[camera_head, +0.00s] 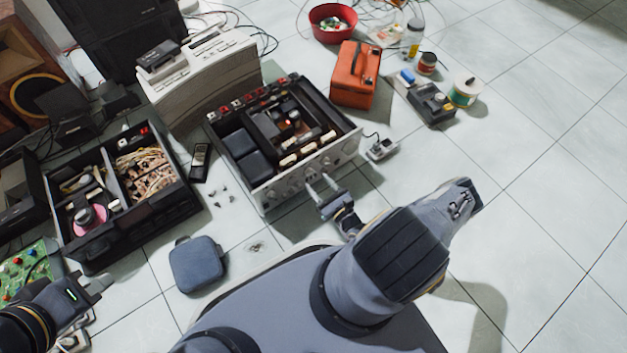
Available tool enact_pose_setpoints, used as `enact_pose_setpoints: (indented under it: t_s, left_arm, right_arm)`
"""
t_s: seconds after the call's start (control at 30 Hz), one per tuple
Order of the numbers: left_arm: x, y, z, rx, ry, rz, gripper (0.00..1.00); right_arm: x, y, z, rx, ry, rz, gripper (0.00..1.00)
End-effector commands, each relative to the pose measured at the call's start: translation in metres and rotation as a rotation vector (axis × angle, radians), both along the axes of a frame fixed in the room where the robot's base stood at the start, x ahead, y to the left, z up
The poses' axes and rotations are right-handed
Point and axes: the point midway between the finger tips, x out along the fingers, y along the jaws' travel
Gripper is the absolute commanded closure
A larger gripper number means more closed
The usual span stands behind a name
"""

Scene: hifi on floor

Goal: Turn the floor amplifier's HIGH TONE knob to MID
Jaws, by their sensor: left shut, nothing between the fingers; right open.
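The floor amplifier (258,195) sits on the tiles with its top open and its silver front panel facing me. A row of round knobs runs along that panel; the labels are too small to read, so I cannot tell which is HIGH TONE or where it points. My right gripper (319,183) is open, its fingertips close in front of the middle of the panel. I cannot tell whether they touch a knob, and they partly cover the panel there. My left gripper (101,286) is shut and empty at the lower left, well away from the amplifier.
An opened black unit (130,222) lies left of the amplifier, with a dark remote (200,162) between. A blue-grey pouch (197,264) is in front. An orange box (355,75) and a small grey device (381,148) stand to the right.

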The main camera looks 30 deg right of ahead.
Motion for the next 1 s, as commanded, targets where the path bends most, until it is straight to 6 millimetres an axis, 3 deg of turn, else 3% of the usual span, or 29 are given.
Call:
enact_pose_setpoints:
  t_s: [0.2, 0.53, 0.87, 1.0]
  left_arm:
    - [0.0, 0.0, -0.011, 0.0, 0.0, 0.0, 1.0]
    - [0.0, 0.0, -0.011, 0.0, 0.0, 0.0, 1.0]
    - [0.0, 0.0, -0.011, 0.0, 0.0, 0.0, 1.0]
    - [0.0, 0.0, -0.011, 0.0, 0.0, 0.0, 1.0]
  right_arm:
    - [0.025, 0.002, -0.001, -0.001, -0.001, 0.003, 0.49]
    - [0.029, 0.002, 0.001, 0.0, 0.0, 0.001, 0.49]
    - [0.029, 0.002, 0.0, 0.0, 0.0, 0.002, 0.93]
    - [0.028, 0.002, 0.0, 0.004, 0.0, 0.002, 0.94]
